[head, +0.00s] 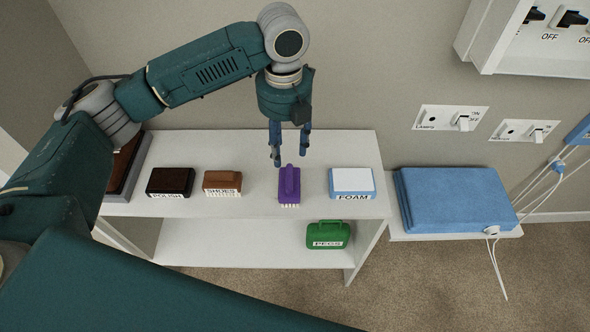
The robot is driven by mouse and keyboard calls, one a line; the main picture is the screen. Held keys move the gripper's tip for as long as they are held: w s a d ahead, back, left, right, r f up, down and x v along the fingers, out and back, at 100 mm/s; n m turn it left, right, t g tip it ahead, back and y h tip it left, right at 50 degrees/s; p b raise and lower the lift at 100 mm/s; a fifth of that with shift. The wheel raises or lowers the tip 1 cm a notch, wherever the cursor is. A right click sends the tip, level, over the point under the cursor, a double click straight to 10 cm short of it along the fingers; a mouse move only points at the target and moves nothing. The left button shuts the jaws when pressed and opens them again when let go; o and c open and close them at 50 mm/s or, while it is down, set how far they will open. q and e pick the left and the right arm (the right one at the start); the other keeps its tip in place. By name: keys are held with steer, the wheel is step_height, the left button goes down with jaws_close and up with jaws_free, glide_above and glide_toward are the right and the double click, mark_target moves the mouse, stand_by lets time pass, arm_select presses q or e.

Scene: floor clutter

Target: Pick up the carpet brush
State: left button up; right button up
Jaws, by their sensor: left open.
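A purple brush (289,183) with pale bristles stands on the white shelf's top board; its small front label is too small to read surely. No label in view clearly reads carpet. My left gripper (290,156) points down with its fingers apart and empty. Its fingertips show just above and behind the purple brush in the picture; I cannot tell the exact gap. My right gripper is not in view.
On the shelf's top board (255,208) are a dark POLISH block (170,180), a brown SHOES brush (222,180) and a blue-white FOAM block (352,180). A green PEGS case (328,234) sits below. A folded blue pad (455,198) lies right.

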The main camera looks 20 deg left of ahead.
arm_select(q)
glide_above(287, 175)
step_height(287, 175, down, 4)
steer(key=shift+s+a+f, duration=0.1)
steer(key=shift+s+a, duration=0.05)
steer(key=shift+f, duration=0.35)
step_height(287, 175, down, 4)
steer(key=shift+f+p, duration=0.2)
steer(key=shift+p, duration=0.45)
steer(key=shift+f, duration=0.2)
steer(key=shift+w, duration=0.2)
steer(key=shift+c, duration=1.1)
steer(key=c, duration=0.9)
jaws_close()
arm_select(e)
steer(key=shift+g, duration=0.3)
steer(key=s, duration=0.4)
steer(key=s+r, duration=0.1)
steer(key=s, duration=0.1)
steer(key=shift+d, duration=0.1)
